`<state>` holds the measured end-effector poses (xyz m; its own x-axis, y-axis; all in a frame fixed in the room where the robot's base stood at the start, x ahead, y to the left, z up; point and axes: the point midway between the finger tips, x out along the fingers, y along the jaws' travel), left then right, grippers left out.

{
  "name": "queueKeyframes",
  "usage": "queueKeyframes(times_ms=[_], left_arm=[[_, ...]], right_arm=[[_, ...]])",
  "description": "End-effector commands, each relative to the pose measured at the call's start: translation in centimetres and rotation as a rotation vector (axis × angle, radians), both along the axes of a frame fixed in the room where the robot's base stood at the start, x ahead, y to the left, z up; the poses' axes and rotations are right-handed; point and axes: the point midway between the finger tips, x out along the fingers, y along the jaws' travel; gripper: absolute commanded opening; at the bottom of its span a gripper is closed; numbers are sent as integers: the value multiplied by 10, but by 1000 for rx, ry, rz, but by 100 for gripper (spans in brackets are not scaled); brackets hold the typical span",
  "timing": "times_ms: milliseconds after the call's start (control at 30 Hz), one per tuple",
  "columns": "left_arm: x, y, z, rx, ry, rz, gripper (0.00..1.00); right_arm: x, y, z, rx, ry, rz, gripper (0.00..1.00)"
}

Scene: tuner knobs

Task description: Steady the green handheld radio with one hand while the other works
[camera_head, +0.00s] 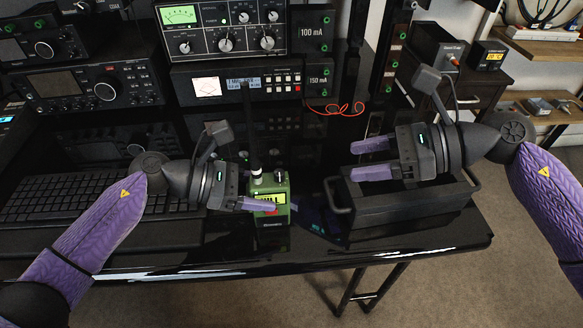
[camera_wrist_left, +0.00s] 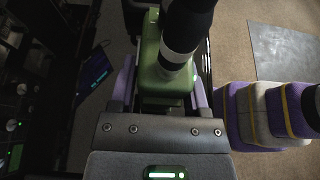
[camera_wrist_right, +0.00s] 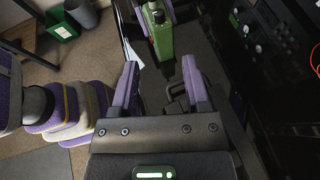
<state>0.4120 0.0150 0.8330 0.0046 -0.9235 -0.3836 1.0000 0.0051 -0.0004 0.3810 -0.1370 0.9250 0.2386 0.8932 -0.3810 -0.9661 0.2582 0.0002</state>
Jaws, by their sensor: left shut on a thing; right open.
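The green handheld radio (camera_head: 272,202) stands upright on the glossy black desk, with a lit yellow-green display and a black antenna on top. My left gripper (camera_head: 262,203) is shut on the radio's body from the left. In the left wrist view the radio (camera_wrist_left: 160,75) sits between the two purple fingers, its thick antenna base hiding part of its top. My right gripper (camera_head: 372,159) is open and empty, to the right of the radio and above a black tray. In the right wrist view the radio (camera_wrist_right: 161,38) shows beyond the spread fingertips (camera_wrist_right: 163,75).
The black tray with handles (camera_head: 400,210) stands on the desk's right part. A keyboard (camera_head: 60,205) lies at the left. Radio equipment (camera_head: 225,85) fills the back. A red coiled cord (camera_head: 340,108) hangs near the meters. The desk's front edge (camera_head: 300,262) is close.

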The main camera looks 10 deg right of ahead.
Motion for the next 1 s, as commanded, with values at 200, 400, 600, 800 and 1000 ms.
queueKeyframes(times_ms=[200,400,600,800,1000], left_arm=[[0,0,0,-1,0,0,0],[0,0,0,-1,-1,1,0],[0,0,0,-1,0,1,0],[0,0,0,-1,-1,1,0],[0,0,1,-1,-1,0,0]], right_arm=[[12,51,-19,6,-3,8,59],[23,88,-37,2,1,5,59],[26,101,-42,0,1,4,59],[26,101,-42,-1,1,4,57],[26,100,-42,-1,1,4,15]])
